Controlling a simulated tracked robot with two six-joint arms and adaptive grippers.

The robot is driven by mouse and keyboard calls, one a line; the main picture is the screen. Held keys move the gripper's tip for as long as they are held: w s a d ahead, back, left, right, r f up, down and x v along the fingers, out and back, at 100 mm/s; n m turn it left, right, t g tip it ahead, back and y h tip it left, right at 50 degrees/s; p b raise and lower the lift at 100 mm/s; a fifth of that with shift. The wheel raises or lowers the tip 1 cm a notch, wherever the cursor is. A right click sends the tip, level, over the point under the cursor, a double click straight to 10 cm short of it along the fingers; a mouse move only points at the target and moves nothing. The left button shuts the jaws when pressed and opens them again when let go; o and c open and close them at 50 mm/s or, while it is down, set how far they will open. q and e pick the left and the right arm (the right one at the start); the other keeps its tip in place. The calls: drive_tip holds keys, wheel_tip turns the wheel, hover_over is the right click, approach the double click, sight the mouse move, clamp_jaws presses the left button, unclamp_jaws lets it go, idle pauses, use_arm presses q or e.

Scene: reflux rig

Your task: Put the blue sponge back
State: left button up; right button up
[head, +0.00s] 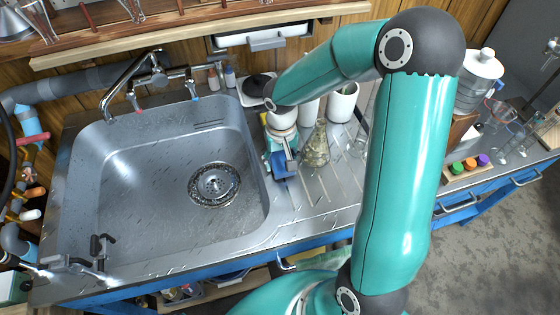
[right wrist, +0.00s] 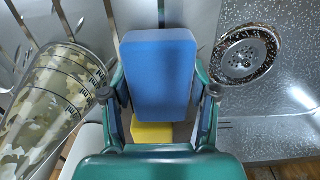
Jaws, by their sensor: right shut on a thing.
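The blue sponge (right wrist: 158,75) is a rounded blue block between the two fingers of my right gripper (right wrist: 160,100) in the right wrist view. My right gripper (head: 283,155) is shut on it. In the head view the sponge (head: 285,164) is at the counter strip just right of the sink basin (head: 115,165). A yellow block (right wrist: 152,132) shows below the blue sponge in the right wrist view; I cannot tell whether they touch. My left gripper is not in view.
The metal tap (head: 150,75) rises behind the basin. The basin is open, with its drain (head: 214,184) clear.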

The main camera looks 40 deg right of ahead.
drive_tip(key=shift+f, duration=0.3)
drive_tip(key=shift+f+b, duration=0.25)
drive_tip(key=shift+b, duration=0.1)
drive_tip(key=o, duration=1.1)
drive_tip(key=shift+r, duration=0.1)
drive_tip(key=shift+o, duration=1.4)
